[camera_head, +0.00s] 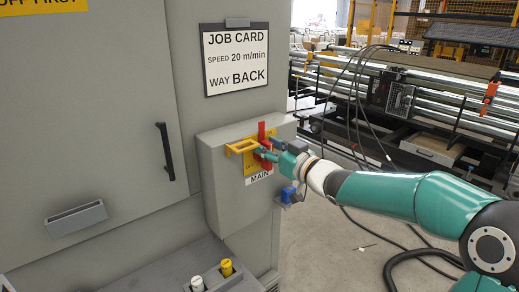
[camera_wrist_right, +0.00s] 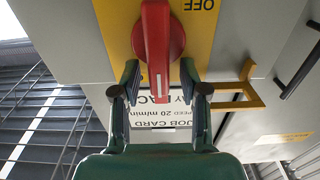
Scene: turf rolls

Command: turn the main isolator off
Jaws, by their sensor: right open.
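The main isolator has a red handle (camera_head: 262,134) on a yellow plate (camera_head: 249,164), on the front of a grey box (camera_head: 213,175) with a MAIN label (camera_head: 260,177) below. In the head view the handle stands upright. The wrist view shows the red handle (camera_wrist_right: 157,45) close up, with OFF on the yellow plate (camera_wrist_right: 205,22) beside it. My right gripper (camera_head: 268,152) is at the handle; in the wrist view its open fingers (camera_wrist_right: 160,70) lie either side of the handle's end. Contact cannot be told. My left gripper is out of view.
A yellow bracket (camera_head: 240,147) juts out left of the handle. A blue padlock-like part (camera_head: 289,194) hangs at the box's lower right. A job card (camera_head: 236,58) is above. White and yellow buttons (camera_head: 226,267) sit below. Cables and machinery (camera_head: 400,95) stand behind right.

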